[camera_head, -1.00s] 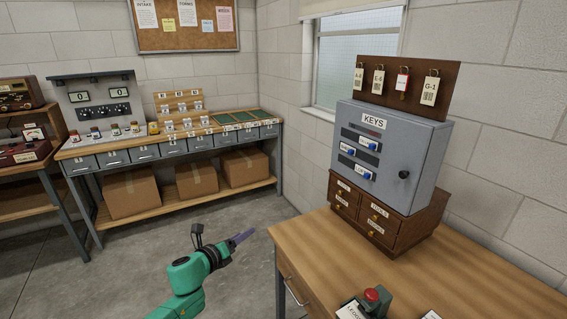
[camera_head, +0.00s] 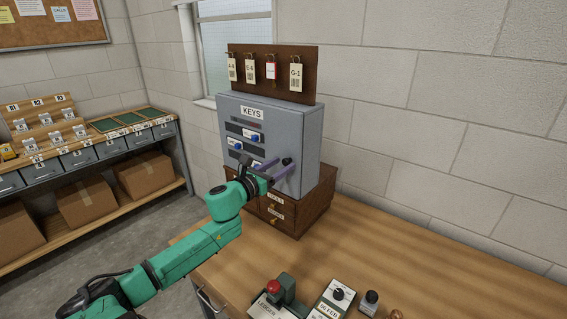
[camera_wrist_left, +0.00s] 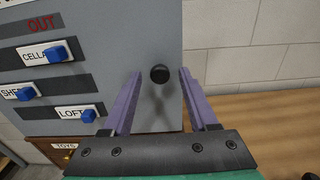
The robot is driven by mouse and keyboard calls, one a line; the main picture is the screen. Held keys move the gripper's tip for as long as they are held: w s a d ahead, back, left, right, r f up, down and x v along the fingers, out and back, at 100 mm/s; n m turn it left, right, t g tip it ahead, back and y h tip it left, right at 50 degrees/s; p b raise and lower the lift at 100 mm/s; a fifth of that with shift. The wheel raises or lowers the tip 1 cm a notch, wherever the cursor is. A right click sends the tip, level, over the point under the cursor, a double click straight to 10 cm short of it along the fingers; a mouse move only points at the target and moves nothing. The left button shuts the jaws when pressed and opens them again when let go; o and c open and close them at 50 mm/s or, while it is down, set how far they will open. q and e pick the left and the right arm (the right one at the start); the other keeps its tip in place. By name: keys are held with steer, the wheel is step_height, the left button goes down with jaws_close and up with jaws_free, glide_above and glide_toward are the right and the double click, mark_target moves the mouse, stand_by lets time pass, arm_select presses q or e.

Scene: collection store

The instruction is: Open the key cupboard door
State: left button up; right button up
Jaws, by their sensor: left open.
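The grey key cupboard (camera_head: 270,125), labelled KEYS, stands on a small brown drawer unit (camera_head: 318,200) on the wooden table. Its door is shut. The round black knob (camera_head: 287,161) is at the right of the door front. My left gripper (camera_head: 277,165) is open in front of the door, close to the knob. In the left wrist view the knob (camera_wrist_left: 159,74) shows between the two purple fingertips (camera_wrist_left: 159,73), with a gap on each side. I see no contact with the knob. My right gripper is not in view.
Key tags hang on a brown board (camera_head: 308,75) above the cupboard. The table's right part is clear. A bench with drawers (camera_head: 95,158) is at left.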

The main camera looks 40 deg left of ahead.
arm_select(q)
steer(key=shift+w+r, duration=0.15)
steer(key=shift+w, duration=0.6)
jaws_close()
stand_by(0.9)
